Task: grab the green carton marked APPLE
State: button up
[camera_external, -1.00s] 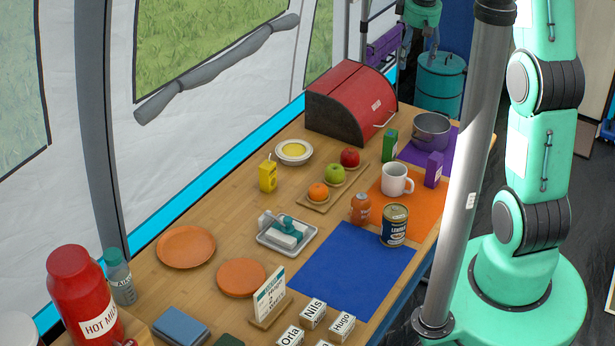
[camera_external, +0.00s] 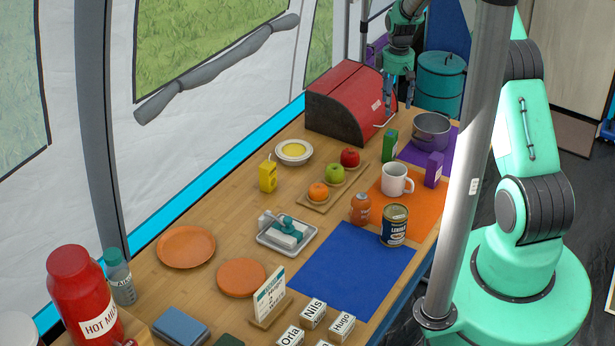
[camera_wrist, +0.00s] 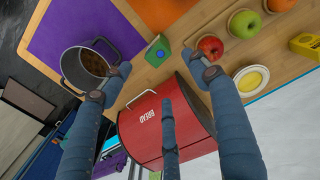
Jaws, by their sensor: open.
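The green carton (camera_external: 390,146) stands upright on the wooden table, between the red bread box and the pot; its lettering is too small to read. It also shows in the wrist view as a small green box (camera_wrist: 157,51) at top centre, seen from above. My gripper (camera_external: 398,104) is open and empty, above and behind the carton and over the right end of the bread box. In the wrist view its blue-grey fingers (camera_wrist: 160,80) are spread wide, with the carton visible beyond them and apart from them.
The red bread box (camera_external: 351,103) is close below my gripper. The metal pot (camera_external: 431,131) stands on a purple mat right of the carton. A purple carton (camera_external: 433,169), white mug (camera_external: 397,180) and fruit board (camera_external: 315,206) are nearby.

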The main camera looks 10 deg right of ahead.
send_over(390, 132)
jog(key=shift+n, duration=0.3)
notch_tip(390, 132, down, 5)
jog(key=shift+f, duration=0.2)
jog(key=shift+s, duration=0.1)
jog(key=shift+f, duration=0.1)
jog(key=shift+f, duration=4.2)
jog(key=shift+s+d+f, duration=0.1)
jog(key=shift+d+f, duration=0.05)
jog(key=shift+f, duration=2.5)
jog(key=c, duration=1.5)
